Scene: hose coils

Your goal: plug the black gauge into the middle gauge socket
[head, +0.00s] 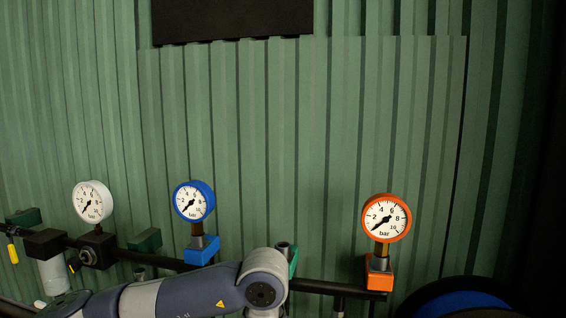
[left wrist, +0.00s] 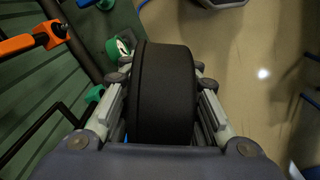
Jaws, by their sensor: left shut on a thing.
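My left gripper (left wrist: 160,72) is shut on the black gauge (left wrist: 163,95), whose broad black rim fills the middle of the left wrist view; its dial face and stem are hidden. In the head view my left arm crosses the bottom and its gripper is out of frame. Behind its wrist joint, between the blue and orange gauges, a fitting with a grey top and a green part (head: 293,262) shows on the pipe. It stands where a middle socket could be, but the arm hides most of it. My right gripper is in neither view.
A white gauge (head: 93,201), a blue gauge (head: 194,201) and an orange gauge (head: 386,217) stand upright along a dark pipe (head: 325,287) before a green corrugated wall (head: 300,150). A coil with a blue middle (head: 462,303) is at lower right.

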